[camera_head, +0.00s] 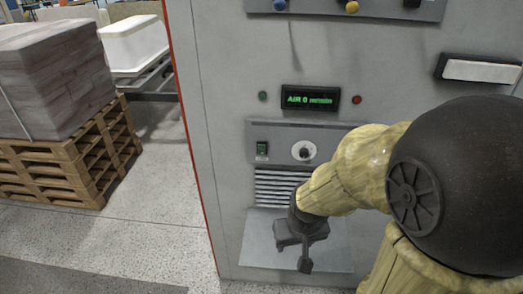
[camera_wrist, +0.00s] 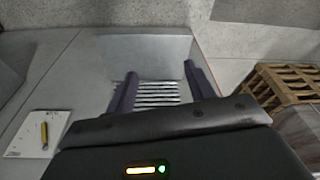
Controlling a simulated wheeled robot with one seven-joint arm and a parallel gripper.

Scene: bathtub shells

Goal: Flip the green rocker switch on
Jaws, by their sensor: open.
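The green rocker switch (camera_head: 262,149) is a small upright rectangle at the left end of a grey control strip (camera_head: 285,131) on the cabinet front. Its on or off position is too small to tell. The switch does not show in the wrist view. My gripper (camera_head: 297,247) is below and right of the switch, in front of the lower cabinet, apart from the switch. In the wrist view my gripper (camera_wrist: 160,72) has two dark fingers spread wide with nothing between them, and the louvred vent shows beyond.
A display (camera_head: 310,99) reading "AIR 0" is above, between green and red lamps. The vent (camera_head: 272,187) is below the strip. A loaded wooden pallet (camera_head: 60,165) stands left; floor between is clear.

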